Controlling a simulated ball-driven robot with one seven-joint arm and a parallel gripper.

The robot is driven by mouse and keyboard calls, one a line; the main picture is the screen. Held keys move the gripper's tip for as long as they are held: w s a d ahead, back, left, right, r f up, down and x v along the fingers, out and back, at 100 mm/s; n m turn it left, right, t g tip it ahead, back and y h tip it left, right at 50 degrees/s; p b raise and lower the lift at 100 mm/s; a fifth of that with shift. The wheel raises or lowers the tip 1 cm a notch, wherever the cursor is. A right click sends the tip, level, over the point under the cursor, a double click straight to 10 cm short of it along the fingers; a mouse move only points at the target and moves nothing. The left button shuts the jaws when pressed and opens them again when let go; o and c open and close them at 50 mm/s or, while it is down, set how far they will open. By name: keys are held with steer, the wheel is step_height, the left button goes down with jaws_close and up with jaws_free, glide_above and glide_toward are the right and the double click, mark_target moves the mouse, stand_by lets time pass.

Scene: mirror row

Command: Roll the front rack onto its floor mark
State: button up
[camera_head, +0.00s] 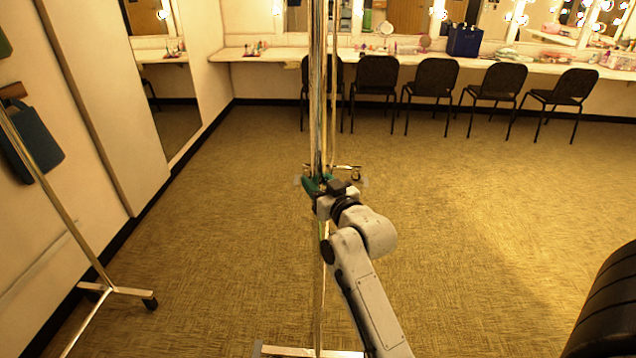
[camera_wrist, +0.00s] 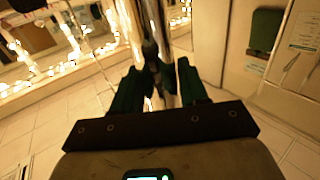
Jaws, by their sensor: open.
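A chrome rack (camera_head: 318,90) stands upright in the middle of the head view, seen nearly end-on, so its posts overlap. One foot shows at the bottom edge; a far foot with casters shows beyond my gripper. My gripper (camera_head: 316,185) has green fingers and is low at the rack's post. In the wrist view my gripper (camera_wrist: 160,78) is open, its dark green fingers on either side of shiny upright tubing (camera_wrist: 155,35). I cannot tell whether they touch it. I cannot clearly make out the floor mark; small pale patches show on the floor beside the gripper.
Another chrome rack (camera_head: 62,210) stands at the left, its foot near the wall. Several black chairs (camera_head: 433,78) line the counter (camera_head: 400,56) under lit mirrors at the back. A dark rounded object (camera_head: 608,305) fills the lower right corner. The carpet (camera_head: 480,210) right of centre is clear.

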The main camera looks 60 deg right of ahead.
steer(key=shift+o, duration=1.4)
steer(key=b+v, duration=0.2)
steer(key=v, duration=0.8)
steer(key=shift+s+a, duration=0.25)
steer(key=shift+s, duration=0.05)
steer(key=a+f+n+g+y, duration=0.3)
steer(key=a+f+g+y, duration=0.35)
steer(key=a+f, duration=0.85)
steer(key=s+a+f+n+g+y, duration=0.3)
steer(key=s+a+f+g, duration=0.4)
steer(key=s+a+f, duration=0.2)
steer(key=shift+s+a+f, duration=0.2)
steer(key=shift+s, duration=1.05)
